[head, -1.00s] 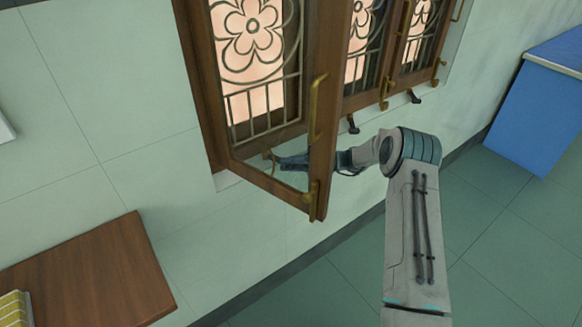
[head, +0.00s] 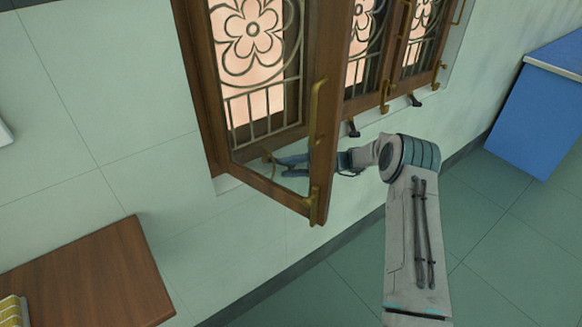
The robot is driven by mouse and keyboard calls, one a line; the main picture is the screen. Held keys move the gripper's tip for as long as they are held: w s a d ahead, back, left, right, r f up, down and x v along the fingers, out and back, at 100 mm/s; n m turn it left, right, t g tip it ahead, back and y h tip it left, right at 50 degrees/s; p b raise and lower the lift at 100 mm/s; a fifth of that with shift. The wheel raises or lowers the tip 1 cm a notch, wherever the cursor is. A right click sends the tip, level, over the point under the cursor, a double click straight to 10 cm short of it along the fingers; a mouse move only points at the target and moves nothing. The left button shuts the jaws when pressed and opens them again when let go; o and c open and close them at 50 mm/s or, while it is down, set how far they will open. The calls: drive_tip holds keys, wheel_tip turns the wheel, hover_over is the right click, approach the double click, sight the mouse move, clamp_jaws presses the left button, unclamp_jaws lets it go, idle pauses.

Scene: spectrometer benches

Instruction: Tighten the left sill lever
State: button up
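My gripper (head: 284,167) shows through the glass of the open window sash (head: 318,150), low by the sill under the left window. Its two blue-grey fingers are apart and point left, with a gap between them. A brass fitting (head: 268,158) is just left of the fingertips. I cannot clearly make out a left sill lever there; the fingers, sash frame and glass may hide it. Two dark levers show on the sill farther right, a middle one (head: 353,128) and a right one (head: 416,100).
The open sash with its brass handle (head: 317,108) juts into the room, in front of my gripper. A brown wooden table (head: 90,275) stands at lower left. A blue cabinet (head: 545,120) stands at right. The floor between is clear.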

drive_tip(key=b+v, duration=0.1)
drive_tip(key=v, duration=1.2)
drive_tip(key=shift+d+b, duration=0.3)
drive_tip(key=shift+d, duration=0.1)
